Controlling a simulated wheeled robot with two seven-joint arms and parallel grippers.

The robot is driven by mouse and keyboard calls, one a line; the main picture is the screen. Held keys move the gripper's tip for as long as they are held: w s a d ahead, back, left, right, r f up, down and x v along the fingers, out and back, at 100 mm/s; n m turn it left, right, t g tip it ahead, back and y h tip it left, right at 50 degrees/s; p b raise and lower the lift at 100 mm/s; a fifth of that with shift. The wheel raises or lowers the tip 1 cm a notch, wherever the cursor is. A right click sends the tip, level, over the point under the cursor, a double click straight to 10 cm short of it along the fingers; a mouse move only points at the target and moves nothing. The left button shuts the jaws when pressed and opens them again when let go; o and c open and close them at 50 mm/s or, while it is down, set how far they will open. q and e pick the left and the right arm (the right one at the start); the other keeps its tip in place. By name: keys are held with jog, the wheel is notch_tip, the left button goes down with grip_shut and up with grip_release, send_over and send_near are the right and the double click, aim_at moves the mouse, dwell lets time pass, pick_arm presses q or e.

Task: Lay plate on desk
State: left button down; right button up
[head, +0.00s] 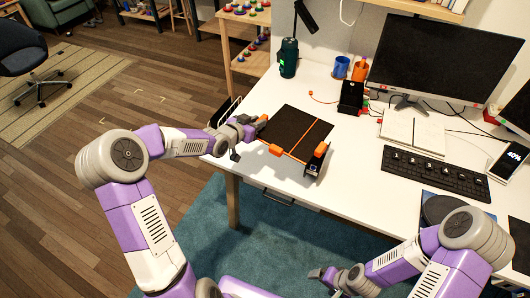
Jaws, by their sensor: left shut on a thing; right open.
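A dark square plate (290,128) with an orange line across it and orange pieces at its edge is at the front left part of the white desk (345,190). My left gripper (258,124) is shut on the plate at its left edge. I cannot tell whether the plate touches the desk top or is held just above it. My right gripper (322,275) is open and empty, low in front of the desk and apart from it.
A black and orange device (316,160) is at the plate's right front corner. A dark green bottle (289,57), blue cup (341,67), black box (351,97), open notebook (412,130), keyboard (435,173) and monitor (445,60) stand behind and right. The desk's front middle is clear.

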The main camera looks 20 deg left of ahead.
pick_arm(q)
jog(key=w+a+f+n+y+b, duration=0.1)
jog(key=w+a+f+b, duration=0.15)
jog(key=a, duration=0.35)
jog(key=w+a+f+n+y+b, duration=0.1)
jog(key=w+a+f, duration=0.25)
jog(key=a, duration=0.25)
jog(key=f+b, duration=0.1)
jog(key=f, duration=0.2)
jog(key=f+b, duration=0.2)
jog(key=f, duration=0.2)
jog(key=a+f+b, duration=0.1)
jog(key=f, duration=0.3)
jog(key=shift+s, duration=0.3)
jog(key=shift+r, duration=0.15)
jog(key=shift+f+b, duration=0.55)
jog(key=shift+b, duration=0.05)
jog(key=c, duration=1)
grip_release()
jog(key=shift+s+d+f, duration=0.1)
